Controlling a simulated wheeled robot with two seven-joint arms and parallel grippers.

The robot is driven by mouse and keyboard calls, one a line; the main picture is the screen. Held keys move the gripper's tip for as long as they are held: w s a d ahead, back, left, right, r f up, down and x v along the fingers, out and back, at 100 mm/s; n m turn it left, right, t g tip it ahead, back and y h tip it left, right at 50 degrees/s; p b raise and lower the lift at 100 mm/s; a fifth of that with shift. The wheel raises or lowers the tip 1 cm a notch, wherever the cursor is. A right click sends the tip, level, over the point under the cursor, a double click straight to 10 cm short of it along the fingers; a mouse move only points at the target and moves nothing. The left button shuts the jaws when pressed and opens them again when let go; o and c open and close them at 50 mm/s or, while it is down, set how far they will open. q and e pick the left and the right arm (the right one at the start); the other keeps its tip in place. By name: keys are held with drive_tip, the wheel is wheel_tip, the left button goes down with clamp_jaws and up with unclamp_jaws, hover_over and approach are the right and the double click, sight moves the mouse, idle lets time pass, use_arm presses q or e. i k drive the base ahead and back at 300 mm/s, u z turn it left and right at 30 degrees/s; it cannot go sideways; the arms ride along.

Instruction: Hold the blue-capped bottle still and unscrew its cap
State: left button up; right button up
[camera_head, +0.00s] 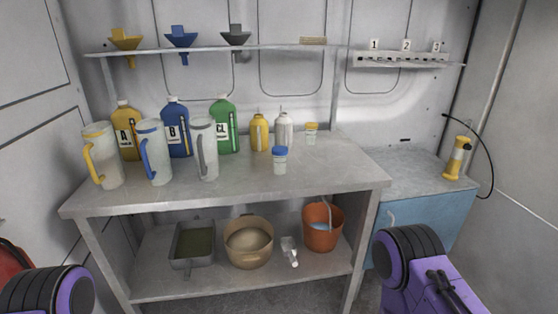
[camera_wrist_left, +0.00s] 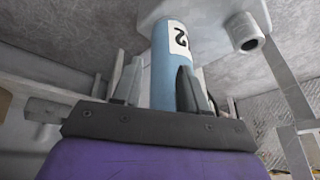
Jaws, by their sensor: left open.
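The small clear bottle (camera_head: 280,167) with a blue cap (camera_head: 280,151) stands upright near the front of the workbench top, right of the middle. Neither gripper is near it in the head view. My left gripper (camera_wrist_left: 160,72) shows in the left wrist view with its two grey fingers apart. A blue cylinder (camera_wrist_left: 172,45) marked 2 shows between and behind the fingers; I cannot tell whether it touches them. My right gripper is out of view; only part of my right arm shows at lower right.
Funnels hang from the shelf (camera_head: 285,47) above. A tray (camera_head: 194,245), a tan basin (camera_head: 249,241) and an orange bucket (camera_head: 322,228) stand below. The bench front around the bottle is clear.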

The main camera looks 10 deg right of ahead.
sight(280, 163)
drive_tip(key=u, duration=0.2)
drive_tip(key=k, duration=0.4)
drive_tip(key=z, duration=1)
drive_tip(key=i, duration=1.1)
drive_tip(key=u, duration=0.75)
